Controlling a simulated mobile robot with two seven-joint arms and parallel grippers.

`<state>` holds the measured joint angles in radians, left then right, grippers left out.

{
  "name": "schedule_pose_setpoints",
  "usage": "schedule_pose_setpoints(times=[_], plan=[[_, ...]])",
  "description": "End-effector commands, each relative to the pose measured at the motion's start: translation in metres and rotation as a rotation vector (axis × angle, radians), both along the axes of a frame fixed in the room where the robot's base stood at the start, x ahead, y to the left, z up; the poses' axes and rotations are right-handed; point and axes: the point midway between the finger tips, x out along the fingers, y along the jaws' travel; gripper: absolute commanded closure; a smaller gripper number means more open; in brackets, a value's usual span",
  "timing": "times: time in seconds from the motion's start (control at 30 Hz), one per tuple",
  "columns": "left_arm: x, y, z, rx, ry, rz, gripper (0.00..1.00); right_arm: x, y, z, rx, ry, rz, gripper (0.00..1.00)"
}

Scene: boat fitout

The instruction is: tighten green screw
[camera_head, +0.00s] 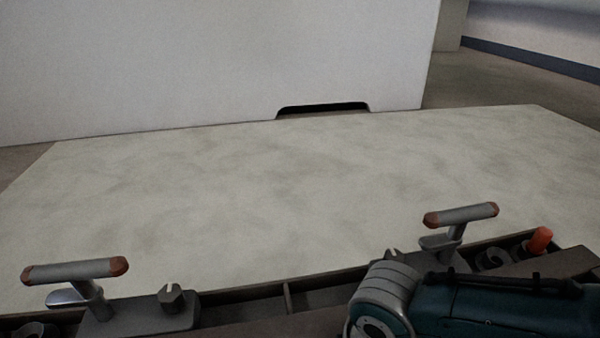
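No green screw shows in the head view. A grey hex-headed bolt with a slotted top (171,297) stands on a grey block at the lower left. Neither gripper's fingers are in view. A teal and grey jointed part at the lower right looks like a link of my arm. It hides part of the dark tray (262,291) along the bottom edge.
Two grey T-handles with orange-brown ends stand upright, one at the left (76,270) and one at the right (461,215). An orange-tipped piece (540,240) sits at the far right. The pale flat surface (290,195) beyond is bare, backed by a white panel (210,65).

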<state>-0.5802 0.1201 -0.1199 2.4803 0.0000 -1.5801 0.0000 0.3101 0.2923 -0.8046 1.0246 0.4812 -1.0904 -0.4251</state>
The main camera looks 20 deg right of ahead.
Motion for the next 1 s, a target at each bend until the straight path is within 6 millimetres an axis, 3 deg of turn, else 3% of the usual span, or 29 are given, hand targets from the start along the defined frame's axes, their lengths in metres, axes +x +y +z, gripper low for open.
schedule_pose_setpoints(times=[0.13, 0.6, 1.0], plan=[[-0.0001, 0.0000, 0.0011, 0.000, 0.000, 0.000, 0.00, 0.0001, -0.0001, 0.0012, 0.000, 0.000, 0.000, 0.49], [-0.0001, -0.0001, 0.0010, 0.000, 0.000, 0.000, 0.00, -0.0001, -0.0001, 0.0011, 0.000, 0.000, 0.000, 1.00], [-0.0001, -0.0001, 0.0019, 0.000, 0.000, 0.000, 0.00, -0.0001, 0.0000, 0.0014, 0.000, 0.000, -0.010, 1.00]])
